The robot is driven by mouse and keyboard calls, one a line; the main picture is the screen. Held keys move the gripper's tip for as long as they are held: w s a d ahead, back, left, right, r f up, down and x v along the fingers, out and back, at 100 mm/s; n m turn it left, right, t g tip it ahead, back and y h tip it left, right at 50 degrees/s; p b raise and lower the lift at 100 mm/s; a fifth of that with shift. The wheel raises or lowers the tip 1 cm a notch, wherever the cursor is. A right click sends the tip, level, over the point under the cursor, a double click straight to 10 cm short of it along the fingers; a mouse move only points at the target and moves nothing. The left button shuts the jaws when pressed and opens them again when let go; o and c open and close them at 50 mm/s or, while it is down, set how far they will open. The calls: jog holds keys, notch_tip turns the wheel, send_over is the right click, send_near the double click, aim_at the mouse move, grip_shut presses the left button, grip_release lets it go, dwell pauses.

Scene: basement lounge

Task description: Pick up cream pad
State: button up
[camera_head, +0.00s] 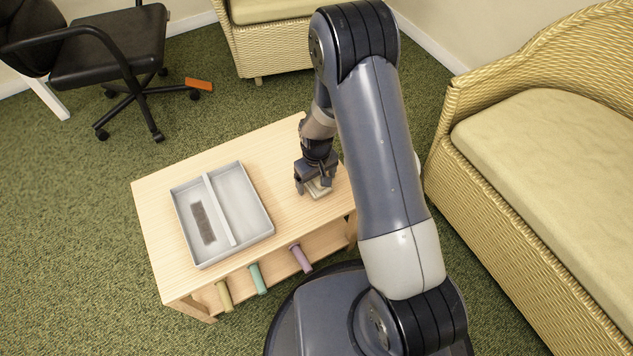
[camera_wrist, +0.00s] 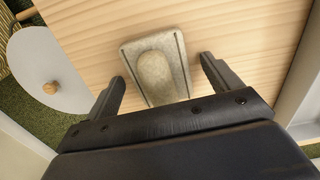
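The cream pad (camera_wrist: 141,58) lies flat on the wooden table, a rectangular block with a rounded raised part on top. In the head view the cream pad (camera_head: 319,189) shows only partly, beneath my gripper. My gripper (camera_head: 314,188) is over the right part of the table. In the wrist view my gripper (camera_wrist: 162,75) is open, with one finger on each side of the near end of the pad. There is a gap between each finger and the pad; whether the fingertips reach table height I cannot tell.
A grey two-compartment tray (camera_head: 253,176) stands left on the wooden table (camera_head: 152,190), with a dark brown strip (camera_head: 203,223) in its left compartment. Several coloured rolls, including a purple one (camera_head: 301,258), stick out below the tabletop. A wicker sofa (camera_head: 500,190) is to the right.

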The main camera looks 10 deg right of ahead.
jog(key=c, duration=1.1)
jog(key=shift+o, duration=0.2)
jog(key=shift+r, duration=0.15)
notch_tip(320, 180, up, 10)
jog(key=p, duration=0.3)
jog(key=o, duration=0.3)
jog(key=shift+c, duration=1.1)
jog(key=shift+a, duration=0.1)
